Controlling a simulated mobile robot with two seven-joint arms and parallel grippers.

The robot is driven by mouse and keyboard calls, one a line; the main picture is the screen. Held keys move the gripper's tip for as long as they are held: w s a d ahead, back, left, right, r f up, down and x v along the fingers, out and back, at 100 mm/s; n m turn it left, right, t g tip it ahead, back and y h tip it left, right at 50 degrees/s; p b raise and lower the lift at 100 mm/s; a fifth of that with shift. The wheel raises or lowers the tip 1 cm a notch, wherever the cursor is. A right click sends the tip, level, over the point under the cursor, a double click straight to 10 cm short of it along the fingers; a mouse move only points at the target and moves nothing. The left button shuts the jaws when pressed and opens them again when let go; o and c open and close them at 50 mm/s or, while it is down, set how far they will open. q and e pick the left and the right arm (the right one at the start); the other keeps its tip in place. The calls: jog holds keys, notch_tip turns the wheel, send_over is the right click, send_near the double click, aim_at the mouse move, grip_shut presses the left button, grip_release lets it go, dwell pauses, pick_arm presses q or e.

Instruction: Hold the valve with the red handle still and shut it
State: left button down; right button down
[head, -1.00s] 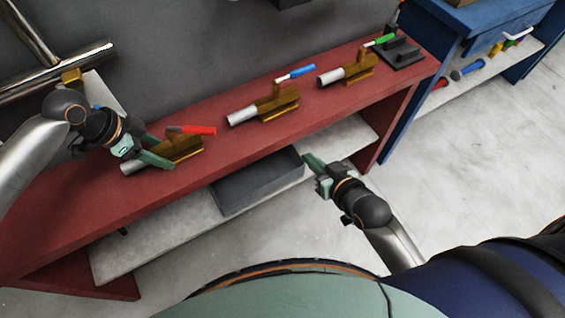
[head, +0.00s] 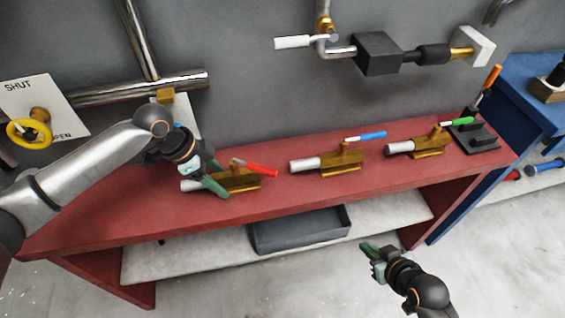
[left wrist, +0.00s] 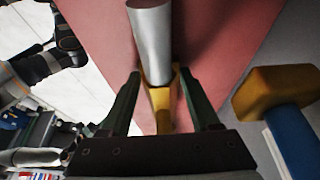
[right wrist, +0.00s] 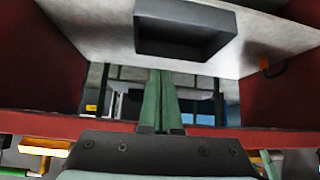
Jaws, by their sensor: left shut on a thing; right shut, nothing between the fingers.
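The valve with the red handle (head: 241,182) lies on the red bench, with a brass body and a silver pipe end at its left. Its red handle (head: 263,169) points right and toward the front, at an angle to the body. My left gripper (head: 219,179) is shut on the valve's body. In the left wrist view its fingers stand either side of the brass part (left wrist: 160,105), below the silver pipe; the handle is not seen there. My right gripper (head: 369,248) is shut and empty, in front of the bench and apart from the valve.
A blue-handled valve (head: 325,163) and a green-handled valve (head: 418,147) lie farther right on the red bench (head: 300,201). A grey tray (head: 300,230) sits on the lower shelf. Pipes and a yellow wheel (head: 29,133) are on the wall.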

aim_at(256, 167)
jog(key=w+a+r+n+g+y, duration=0.2)
jog(key=w+r+n+g+y, duration=0.15)
jog(key=w+r, duration=0.4)
jog(key=w+a+r+n+g+y, duration=0.1)
jog(key=a+r+y, duration=0.35)
jog(key=r, duration=0.45)
jog(key=w+a+r+g+y, duration=0.1)
jog(key=a+r+y, duration=0.4)
jog(key=r, duration=0.4)
jog(key=a+f, duration=0.4)
jog(key=a, duration=0.7)
jog(key=shift+f+h, duration=0.3)
jog(key=shift+f, duration=0.1)
jog(key=shift+s+t, duration=0.15)
jog(key=shift+t, duration=0.1)
jog(key=shift+s+f+m+t, duration=0.1)
jog(key=shift+s+m+t, duration=0.15)
jog(key=shift+t, duration=0.15)
